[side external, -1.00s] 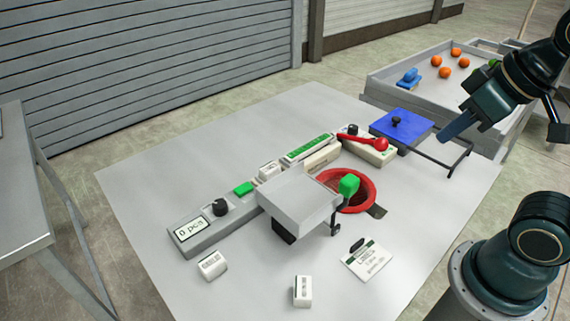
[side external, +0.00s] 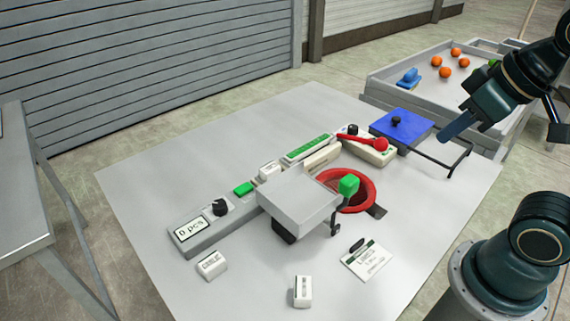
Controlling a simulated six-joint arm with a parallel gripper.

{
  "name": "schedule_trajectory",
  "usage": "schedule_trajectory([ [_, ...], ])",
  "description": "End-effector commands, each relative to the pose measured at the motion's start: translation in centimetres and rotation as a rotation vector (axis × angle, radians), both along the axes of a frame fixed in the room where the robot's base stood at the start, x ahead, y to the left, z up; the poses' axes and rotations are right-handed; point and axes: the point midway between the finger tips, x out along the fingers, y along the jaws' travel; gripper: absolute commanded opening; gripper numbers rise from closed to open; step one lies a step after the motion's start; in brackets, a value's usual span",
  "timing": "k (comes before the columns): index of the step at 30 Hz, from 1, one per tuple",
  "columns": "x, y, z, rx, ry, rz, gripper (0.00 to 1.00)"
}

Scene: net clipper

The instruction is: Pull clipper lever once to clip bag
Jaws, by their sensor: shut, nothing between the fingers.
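The clipper lever looks to be the red bar with a round red knob (side external: 381,144). It lies across a cream-coloured block (side external: 374,155) at the back right of the table. I cannot make out a bag for certain. My gripper (side external: 446,134) is in the air at the right, to the right of the red knob and apart from it. It is shut and empty. Its fingertips point down and left, near the blue plate.
A blue plate (side external: 402,126) with a black knob and a dark wire frame stands beside my gripper. A grey box (side external: 298,198) stands left of the ring. A grey panel (side external: 190,230) reads "0 pcs". Behind is a bin (side external: 385,91) with oranges.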

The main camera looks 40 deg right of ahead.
Motion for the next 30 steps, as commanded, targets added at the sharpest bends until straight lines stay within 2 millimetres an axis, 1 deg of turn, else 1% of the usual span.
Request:
schedule_trajectory([
  [13,0.0,0.0,0.0,0.0,0.0,-0.001,0.0],
  [17,0.3,-0.1,0.1,0.003,0.001,-0.008,0.0],
  [23,1.7,-0.3,0.3,0.02,0.006,-0.043,0.0],
  [26,2.8,-0.6,0.5,0.034,0.01,-0.072,0.0],
  [30,4.9,-1.2,0.6,0.062,0.014,-0.122,0.0],
])
